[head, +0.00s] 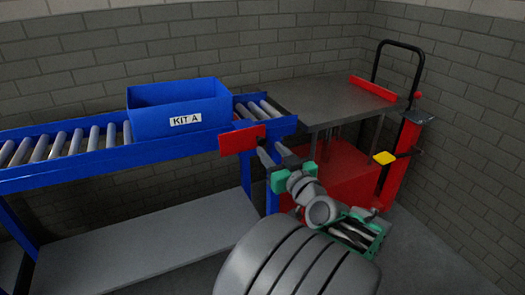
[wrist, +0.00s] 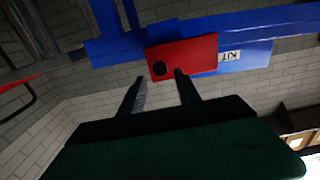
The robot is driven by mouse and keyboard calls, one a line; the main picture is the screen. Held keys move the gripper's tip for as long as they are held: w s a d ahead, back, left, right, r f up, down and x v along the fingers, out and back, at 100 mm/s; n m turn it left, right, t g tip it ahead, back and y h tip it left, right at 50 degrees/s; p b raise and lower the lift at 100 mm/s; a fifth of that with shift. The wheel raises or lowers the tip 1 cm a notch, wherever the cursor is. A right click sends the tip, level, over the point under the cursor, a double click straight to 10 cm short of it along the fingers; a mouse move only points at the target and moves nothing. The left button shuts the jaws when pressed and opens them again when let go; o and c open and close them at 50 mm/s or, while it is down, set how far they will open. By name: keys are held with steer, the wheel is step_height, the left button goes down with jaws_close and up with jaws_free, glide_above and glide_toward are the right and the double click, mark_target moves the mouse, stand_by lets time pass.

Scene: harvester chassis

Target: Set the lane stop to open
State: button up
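The lane stop shows as a red plate (head: 242,139) at the right end of the blue roller conveyor, in front of its side rail. In the wrist view, the red plate (wrist: 190,52) is upside down, with a dark round spot near one lower corner. My gripper (head: 268,154) is just right of the plate in the head view, its dark fingers pointing toward it.
A blue bin labelled KIT A (head: 178,110) sits on the rollers (head: 62,145) left of the plate. A red lift cart with a grey top (head: 325,98) and a black handle (head: 402,45) stands right of the conveyor. A grey shelf (head: 140,255) lies below the conveyor.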

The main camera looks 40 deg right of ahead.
mark_target(262, 142)
steer(key=x, duration=0.5)
steer(key=shift+w, duration=0.35)
jaws_close()
steer(key=shift+f, duration=0.1)
stand_by(0.9)
